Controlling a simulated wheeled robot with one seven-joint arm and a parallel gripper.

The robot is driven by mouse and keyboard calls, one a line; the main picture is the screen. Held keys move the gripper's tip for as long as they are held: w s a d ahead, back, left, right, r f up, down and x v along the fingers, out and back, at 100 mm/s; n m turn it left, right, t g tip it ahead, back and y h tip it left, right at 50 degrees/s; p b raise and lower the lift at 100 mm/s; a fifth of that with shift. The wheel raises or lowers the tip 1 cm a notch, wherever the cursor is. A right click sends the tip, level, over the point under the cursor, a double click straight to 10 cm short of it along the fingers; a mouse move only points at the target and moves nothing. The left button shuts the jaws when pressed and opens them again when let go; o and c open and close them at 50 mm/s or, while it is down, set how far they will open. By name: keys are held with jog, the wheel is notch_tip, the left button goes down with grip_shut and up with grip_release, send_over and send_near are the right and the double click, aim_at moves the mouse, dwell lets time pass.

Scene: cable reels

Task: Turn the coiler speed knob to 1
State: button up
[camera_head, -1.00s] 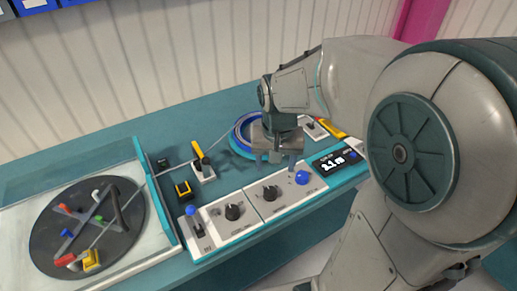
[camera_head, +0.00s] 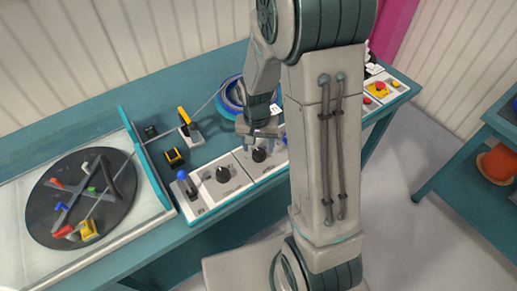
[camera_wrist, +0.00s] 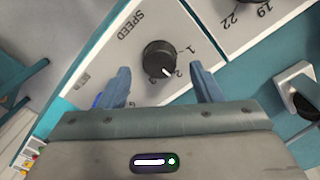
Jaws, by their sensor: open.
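The coiler speed knob (camera_wrist: 159,58) is black and round, on a white panel marked SPEED, in the wrist view. Its white pointer line points to the lower right, close to the 2 mark; the 1 mark is to the upper right of the knob. In the head view the black knob (camera_head: 259,155) sits just below my gripper (camera_head: 262,143). My gripper (camera_wrist: 159,72) is open, with one blue finger on each side of the knob in the wrist view. I cannot tell whether either finger touches it.
A second black knob (camera_head: 222,174) and a blue-tipped lever (camera_head: 184,178) are to the left on the console. A blue coil (camera_head: 231,95) lies behind my gripper. A yellow-handled lever (camera_head: 187,122) and a dark turntable (camera_head: 80,198) stand further left.

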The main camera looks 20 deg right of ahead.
aim_at(259, 152)
jog(key=shift+f, duration=1.5)
jog(key=c, duration=1)
